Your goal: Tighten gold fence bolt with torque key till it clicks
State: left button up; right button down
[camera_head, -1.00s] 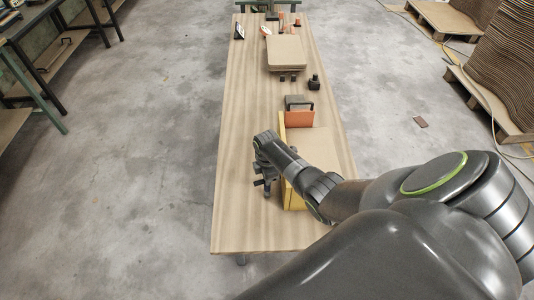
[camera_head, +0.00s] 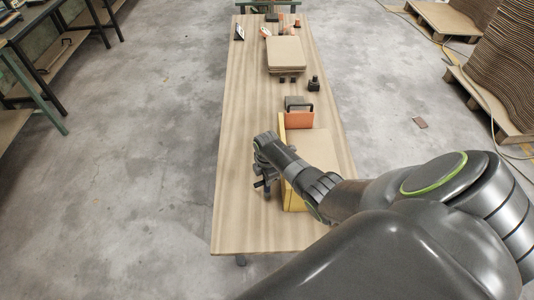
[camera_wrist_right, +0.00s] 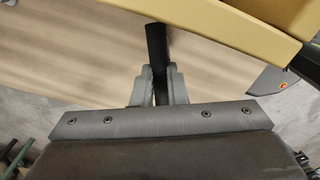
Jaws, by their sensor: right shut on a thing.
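My right gripper (camera_head: 263,183) is at the left side of the gold fence (camera_head: 295,203), low over the wooden table. In the right wrist view, its two grey fingers (camera_wrist_right: 154,88) are closed around a dark rod, which I take to be the torque key (camera_wrist_right: 156,44). The gold bolt cannot be made out in either view. My left gripper is not in view.
Tan board (camera_head: 315,147) lies beside the fence, with an orange plate (camera_head: 299,120) at its far end. Stacked boards (camera_head: 286,54) and a small black object (camera_head: 314,84) stand farther back. The table's left strip (camera_head: 232,150) is clear.

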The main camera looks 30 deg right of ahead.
jog(key=shift+r+p, duration=1.25)
jog(key=shift+p, duration=0.3)
dwell(1.9)
jog(key=shift+r, duration=0.1)
notch_tip(320, 180, up, 2)
jog(key=p, duration=0.2)
jog(key=shift+r+p, duration=0.2)
jog(key=shift+p, duration=0.15)
notch_tip(320, 180, up, 2)
jog(key=shift+r+p, duration=0.1)
jog(key=shift+p, duration=0.3)
jog(key=shift+r, duration=0.2)
